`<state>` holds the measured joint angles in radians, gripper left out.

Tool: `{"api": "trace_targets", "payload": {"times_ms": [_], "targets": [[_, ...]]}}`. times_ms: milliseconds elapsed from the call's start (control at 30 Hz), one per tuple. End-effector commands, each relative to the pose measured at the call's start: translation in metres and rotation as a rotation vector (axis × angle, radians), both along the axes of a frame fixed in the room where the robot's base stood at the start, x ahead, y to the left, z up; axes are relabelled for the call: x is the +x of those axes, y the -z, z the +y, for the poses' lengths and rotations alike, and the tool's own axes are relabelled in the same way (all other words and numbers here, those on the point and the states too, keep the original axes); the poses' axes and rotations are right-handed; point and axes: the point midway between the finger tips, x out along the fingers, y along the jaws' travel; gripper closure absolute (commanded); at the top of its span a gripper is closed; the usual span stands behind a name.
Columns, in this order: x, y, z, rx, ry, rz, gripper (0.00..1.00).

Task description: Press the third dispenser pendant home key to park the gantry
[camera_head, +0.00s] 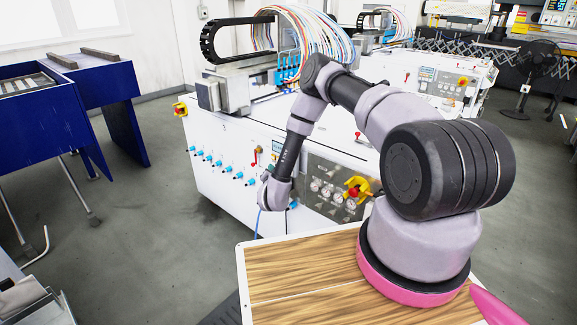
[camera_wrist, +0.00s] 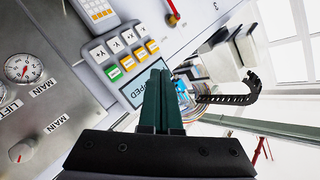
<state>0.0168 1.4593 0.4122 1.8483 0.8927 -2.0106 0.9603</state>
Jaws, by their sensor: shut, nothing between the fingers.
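The key labels are too small to read surely, so I cannot tell which is home. A grey display (camera_wrist: 134,91) ends in "PPED". My gripper (camera_wrist: 158,73) is shut and empty, its dark green fingers overlapping the display beside the keys. I cannot tell whether they touch. In the head view the fingers are hidden at my arm's lower end.
A white gantry machine (camera_head: 225,150) stands before me, with blue fittings (camera_head: 216,163) and gauges (camera_head: 327,190) on its front. A white keypad (camera_wrist: 95,12), a red-handled lever (camera_wrist: 173,18) and a gauge (camera_wrist: 23,68) surround the panel. Blue benches (camera_head: 120,125) stand left; floor between is clear.

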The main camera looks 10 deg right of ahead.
Motion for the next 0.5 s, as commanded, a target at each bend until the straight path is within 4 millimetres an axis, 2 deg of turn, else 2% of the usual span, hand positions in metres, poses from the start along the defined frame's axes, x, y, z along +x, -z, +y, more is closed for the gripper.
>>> {"api": "trace_targets", "payload": {"times_ms": [33, 200, 500], "targets": [[-0.008, 0.013, 0.001, -0.006, 0.003, 0.000, 1.00], [-0.022, 0.030, 0.005, -0.019, 0.007, -0.014, 1.00], [-0.024, 0.032, 0.006, -0.021, 0.007, -0.018, 1.00]]}}
